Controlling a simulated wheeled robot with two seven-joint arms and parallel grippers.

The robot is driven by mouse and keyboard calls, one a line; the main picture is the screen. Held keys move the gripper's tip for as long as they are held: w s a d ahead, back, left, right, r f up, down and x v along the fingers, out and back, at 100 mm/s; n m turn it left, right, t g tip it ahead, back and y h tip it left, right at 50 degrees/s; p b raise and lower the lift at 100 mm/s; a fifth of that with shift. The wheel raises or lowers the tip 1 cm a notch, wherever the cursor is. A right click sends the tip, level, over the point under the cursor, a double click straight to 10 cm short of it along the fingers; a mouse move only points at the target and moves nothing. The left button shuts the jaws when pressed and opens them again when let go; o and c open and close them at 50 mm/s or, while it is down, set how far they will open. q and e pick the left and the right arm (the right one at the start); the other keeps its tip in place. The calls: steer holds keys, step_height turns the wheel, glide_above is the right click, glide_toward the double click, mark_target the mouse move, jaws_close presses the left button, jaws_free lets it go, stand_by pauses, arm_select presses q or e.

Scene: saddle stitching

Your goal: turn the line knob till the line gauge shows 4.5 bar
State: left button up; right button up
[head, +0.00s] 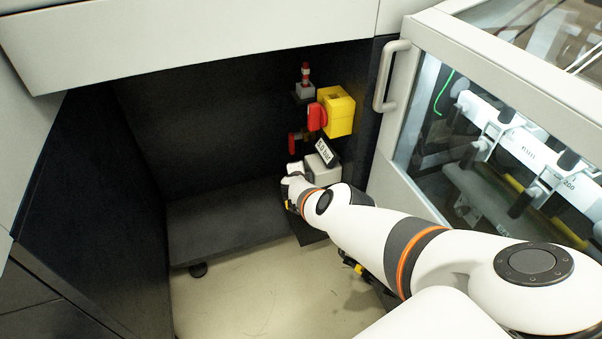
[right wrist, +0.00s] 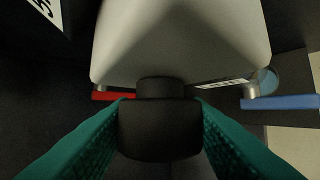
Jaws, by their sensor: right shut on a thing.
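In the right wrist view the black knob (right wrist: 160,132) sticks out from the front of a pale grey housing (right wrist: 180,40). The teal fingers of my right gripper (right wrist: 160,112) are on both sides of the knob, shut on it. In the head view the housing (head: 322,172) sits low on the dark back wall, and my right arm reaches to it from the right, hiding the knob. A white label with bar lettering (head: 327,151) is above the housing. No gauge dial or needle can be read in either view. My left gripper is not in view.
A red handle (right wrist: 112,96) and a blue handle (right wrist: 280,102) flank the knob. Above the housing are a yellow box (head: 339,112) with a red switch (head: 317,117) and a red-topped fitting (head: 305,75). A glazed door (head: 440,110) stands right; the recess is open to the left.

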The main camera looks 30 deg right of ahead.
steer(key=shift+d+g+y+b, duration=0.3)
steer(key=shift+g+b, duration=0.35)
steer(key=shift+g, duration=0.45)
arm_select(q)
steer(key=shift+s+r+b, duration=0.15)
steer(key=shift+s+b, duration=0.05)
steer(key=shift+b, duration=0.4)
arm_select(e)
steer(key=shift+n+g, duration=0.4)
steer(key=shift+g, duration=0.1)
steer(key=shift+r+y, duration=0.1)
steer(key=shift+y, duration=0.2)
steer(key=o, duration=1)
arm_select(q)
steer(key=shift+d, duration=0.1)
arm_select(e)
steer(key=shift+a, duration=0.15)
